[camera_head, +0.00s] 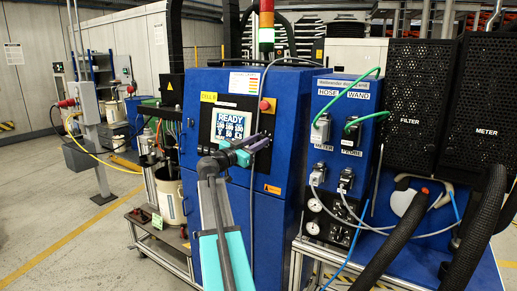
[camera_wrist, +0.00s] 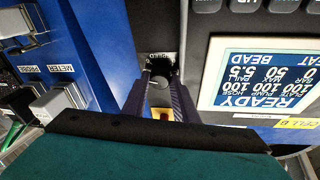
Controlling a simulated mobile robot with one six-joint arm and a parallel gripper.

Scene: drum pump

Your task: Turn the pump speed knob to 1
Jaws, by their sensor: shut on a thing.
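The pump speed knob (camera_wrist: 158,82) is a dark knob on the blue cabinet's front, beside the display panel. The wrist view, which is upside down, shows it between my two fingers. My gripper (camera_wrist: 159,92) is shut on it. In the head view my gripper (camera_head: 258,142) reaches the panel right of the screen, and its fingers hide the knob. A small label (camera_wrist: 158,54) sits by the knob, but its scale and pointer cannot be read. The display (camera_head: 232,127) reads READY; it also shows in the wrist view (camera_wrist: 262,80).
A red button on a yellow plate (camera_head: 266,105) sits just above my fingertips. A blue connector panel (camera_head: 345,100) with green and grey cables stands to the right. Thick black hoses (camera_head: 400,240) hang at the lower right. Open floor (camera_head: 50,215) lies at the left.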

